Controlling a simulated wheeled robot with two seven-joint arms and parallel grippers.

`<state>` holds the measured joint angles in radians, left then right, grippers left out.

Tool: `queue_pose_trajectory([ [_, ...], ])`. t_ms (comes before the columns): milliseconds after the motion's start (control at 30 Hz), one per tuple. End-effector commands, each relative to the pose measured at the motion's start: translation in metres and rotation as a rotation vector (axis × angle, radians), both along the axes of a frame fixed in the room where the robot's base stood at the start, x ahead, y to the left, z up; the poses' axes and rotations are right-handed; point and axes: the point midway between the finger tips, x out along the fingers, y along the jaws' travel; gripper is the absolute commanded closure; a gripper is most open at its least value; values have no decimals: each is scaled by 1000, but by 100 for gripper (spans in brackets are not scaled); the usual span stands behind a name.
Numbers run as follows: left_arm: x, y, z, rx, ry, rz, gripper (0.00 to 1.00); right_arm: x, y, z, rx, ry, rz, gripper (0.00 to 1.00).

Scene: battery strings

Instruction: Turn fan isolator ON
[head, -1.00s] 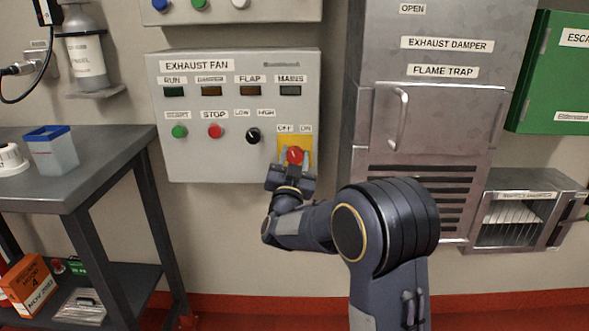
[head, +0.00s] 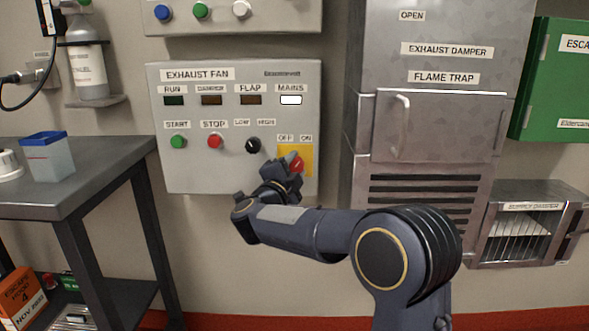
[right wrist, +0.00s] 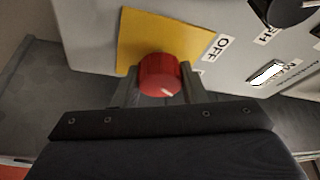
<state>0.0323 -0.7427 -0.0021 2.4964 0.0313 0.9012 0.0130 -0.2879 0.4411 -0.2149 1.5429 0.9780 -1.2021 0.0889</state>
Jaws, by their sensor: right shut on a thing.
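The fan isolator is a red rotary knob (head: 296,164) on a yellow plate (head: 307,157), at the lower right of the grey EXHAUST FAN panel (head: 235,180). OFF and ON labels sit above it. My right gripper (head: 292,163) is shut on the knob, with its wrist rolled over. In the right wrist view the red knob (right wrist: 160,76) sits between the two fingers, and the yellow plate (right wrist: 140,38) is behind it. The MAINS lamp (head: 291,100) is lit white. The RUN, DAMPER and FLAP lamps are dark. My left gripper is not in view.
A green START button (head: 178,142), a red STOP button (head: 215,141) and a black LOW/HIGH knob (head: 253,146) are left of the isolator. A steel damper cabinet (head: 430,130) stands to the right. A grey bench (head: 100,170) is at the left.

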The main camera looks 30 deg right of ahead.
Motion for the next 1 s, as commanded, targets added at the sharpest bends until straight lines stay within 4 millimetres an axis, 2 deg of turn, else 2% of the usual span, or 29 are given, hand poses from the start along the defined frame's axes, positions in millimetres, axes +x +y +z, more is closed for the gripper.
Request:
queue_pose_trajectory([
  [400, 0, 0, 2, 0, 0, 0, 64, 0, 0, -1, 160, -95, 0, 85],
  [967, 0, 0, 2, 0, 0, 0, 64, 0, 0, -1, 182, -109, -1, 85],
  [1000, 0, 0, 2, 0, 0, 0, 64, 0, 0, -1, 182, -109, -1, 57],
])
